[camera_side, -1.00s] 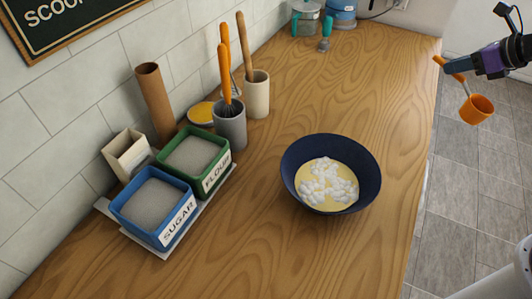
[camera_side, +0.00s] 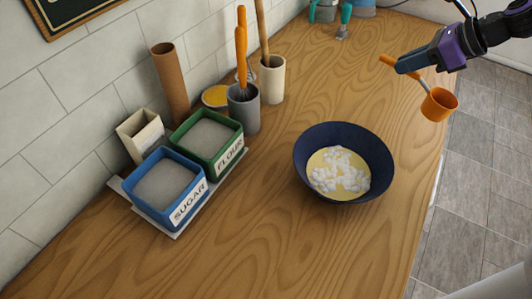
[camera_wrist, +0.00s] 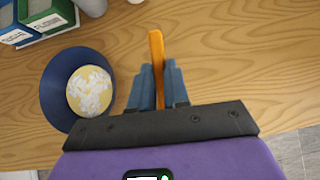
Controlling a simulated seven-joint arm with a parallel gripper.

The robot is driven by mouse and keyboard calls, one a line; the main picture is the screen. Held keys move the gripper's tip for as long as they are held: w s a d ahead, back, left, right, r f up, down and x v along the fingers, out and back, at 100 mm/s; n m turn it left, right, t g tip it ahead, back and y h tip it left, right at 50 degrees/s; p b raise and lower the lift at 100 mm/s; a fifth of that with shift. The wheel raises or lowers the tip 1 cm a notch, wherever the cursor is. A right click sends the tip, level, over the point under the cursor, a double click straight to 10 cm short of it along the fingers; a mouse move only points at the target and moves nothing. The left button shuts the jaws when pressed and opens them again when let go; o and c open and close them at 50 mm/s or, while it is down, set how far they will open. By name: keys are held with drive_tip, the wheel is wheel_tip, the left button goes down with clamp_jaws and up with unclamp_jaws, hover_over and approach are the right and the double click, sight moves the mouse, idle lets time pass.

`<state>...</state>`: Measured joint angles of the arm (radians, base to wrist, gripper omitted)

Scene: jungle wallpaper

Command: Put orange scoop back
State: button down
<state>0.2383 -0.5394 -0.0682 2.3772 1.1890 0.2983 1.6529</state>
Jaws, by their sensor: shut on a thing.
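The orange scoop (camera_side: 438,105) hangs in the air at the upper right of the side view, above the counter's right edge. My gripper (camera_side: 402,66) is shut on its handle, with the cup end hanging down to the right. In the wrist view my gripper (camera_wrist: 157,88) holds the orange handle (camera_wrist: 156,50) between its fingers; the cup is hidden there. The blue sugar bin (camera_side: 166,187) and green flour bin (camera_side: 207,143) stand at the left, filled with white-grey powder, with no scoop visible in either.
A dark blue bowl (camera_side: 375,184) with yellow and white contents stands mid-counter. A grey utensil cup (camera_side: 244,115), a cream utensil cup (camera_side: 272,84) and a brown tube (camera_side: 169,80) stand along the wall. The front of the wooden counter (camera_side: 270,240) is clear.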

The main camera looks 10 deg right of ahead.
drive_tip(key=s+a+n+g+y, duration=0.1)
drive_tip(key=s+a+n+g, duration=0.3)
drive_tip(key=a, duration=0.6)
drive_tip(key=s+a+n+t+y, duration=0.1)
drive_tip(key=s+a, duration=0.5)
drive_tip(key=a, duration=0.4)
drive_tip(key=s+a+n+g, duration=0.45)
drive_tip(key=s+a, duration=0.85)
drive_tip(key=s, duration=0.5)
drive_tip(key=shift+t+h, duration=0.3)
drive_tip(key=shift+t, duration=0.15)
drive_tip(key=shift+w+a+f, duration=0.85)
drive_tip(key=shift+a+f, duration=1.2)
drive_tip(key=shift+a, duration=0.1)
drive_tip(key=shift+w+a+f, duration=0.8)
drive_tip(key=shift+a+f, duration=1.3)
drive_tip(key=shift+a, duration=0.1)
drive_tip(key=shift+w+a+f, duration=0.85)
drive_tip(key=shift+a+f, duration=1.2)
drive_tip(key=shift+a, duration=0.1)
